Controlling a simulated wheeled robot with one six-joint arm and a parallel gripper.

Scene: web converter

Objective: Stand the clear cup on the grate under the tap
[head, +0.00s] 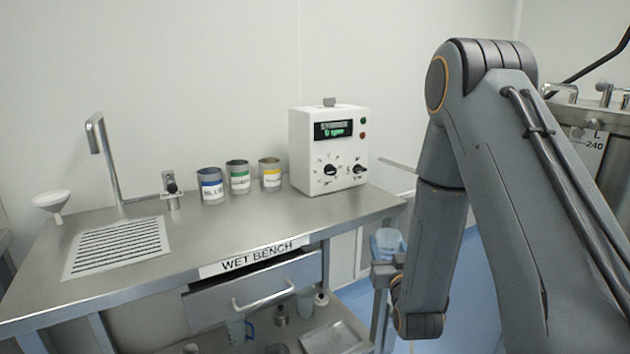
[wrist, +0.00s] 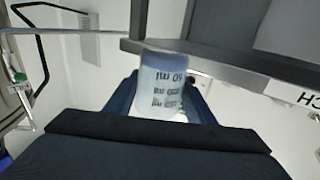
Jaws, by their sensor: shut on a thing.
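The clear cup (head: 387,240) shows beside my arm, low at the right of the bench in the head view. In the wrist view the cup (wrist: 163,85), with printed volume marks, sits between the two fingers of my gripper (wrist: 165,98), which is shut on it. The grate (head: 118,247) is a slotted plate at the left of the bench top, bare of any vessel. The tap (head: 103,155) is a tall bent metal pipe standing at the back of the grate. My gripper is right of the bench, well away from the grate.
A white funnel (head: 53,203) stands left of the tap. A small valve (head: 172,190), three labelled cans (head: 238,177) and a white control box (head: 329,150) line the back of the bench. A drawer (head: 255,290) stands partly open below. The front middle bench top is clear.

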